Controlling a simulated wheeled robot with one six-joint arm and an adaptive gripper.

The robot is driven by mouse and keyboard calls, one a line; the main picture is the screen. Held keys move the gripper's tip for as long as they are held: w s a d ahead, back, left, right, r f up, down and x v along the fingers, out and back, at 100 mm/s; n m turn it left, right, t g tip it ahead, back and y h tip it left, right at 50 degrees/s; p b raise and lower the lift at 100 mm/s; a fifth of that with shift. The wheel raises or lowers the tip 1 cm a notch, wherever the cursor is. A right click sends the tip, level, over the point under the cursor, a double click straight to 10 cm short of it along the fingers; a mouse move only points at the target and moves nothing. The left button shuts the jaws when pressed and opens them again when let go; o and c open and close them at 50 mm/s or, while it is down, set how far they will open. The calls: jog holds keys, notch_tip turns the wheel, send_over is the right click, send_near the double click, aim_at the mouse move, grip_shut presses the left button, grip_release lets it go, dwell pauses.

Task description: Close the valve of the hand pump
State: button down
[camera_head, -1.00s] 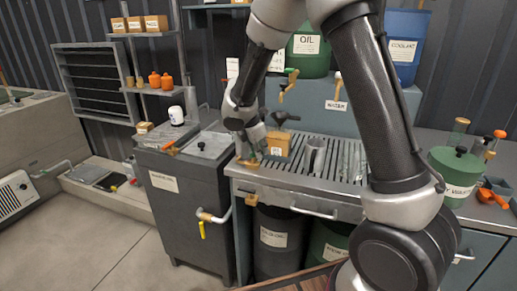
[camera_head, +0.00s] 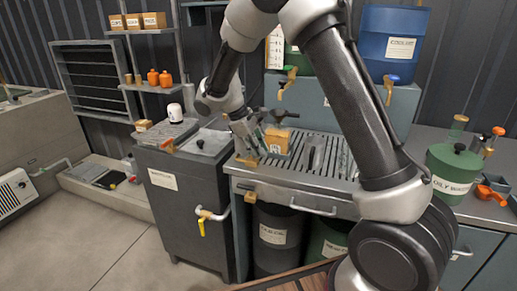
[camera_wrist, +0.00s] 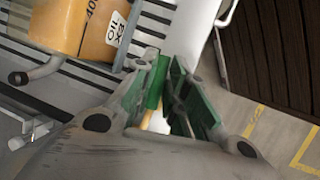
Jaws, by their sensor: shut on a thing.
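The hand pump (camera_head: 276,141) is a yellow-orange box with a dark T-shaped handle on top, standing at the left end of the slatted bench. Its labelled yellow body also shows in the wrist view (camera_wrist: 75,24). My gripper (camera_head: 250,153) reaches in from the left, low beside the pump. A tan spout piece (camera_head: 246,161) sticks out near my fingertips. The fingers hide most of the valve, so its angle cannot be told.
A dark cabinet (camera_head: 180,190) with a yellow-handled tap (camera_head: 205,218) stands left of the bench. A drawer handle (camera_head: 313,209) runs along the bench front. A green oily waste drum (camera_head: 452,168) stands at the right. Open floor lies at lower left.

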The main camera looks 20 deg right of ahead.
jog(key=shift+s+a+m+g, duration=0.1)
jog(key=shift+m+g, duration=0.2)
jog(key=shift+m, duration=0.3)
jog(key=c, duration=1.4)
grip_release()
jog(key=shift+c, duration=0.2)
jog(key=v, duration=1.2)
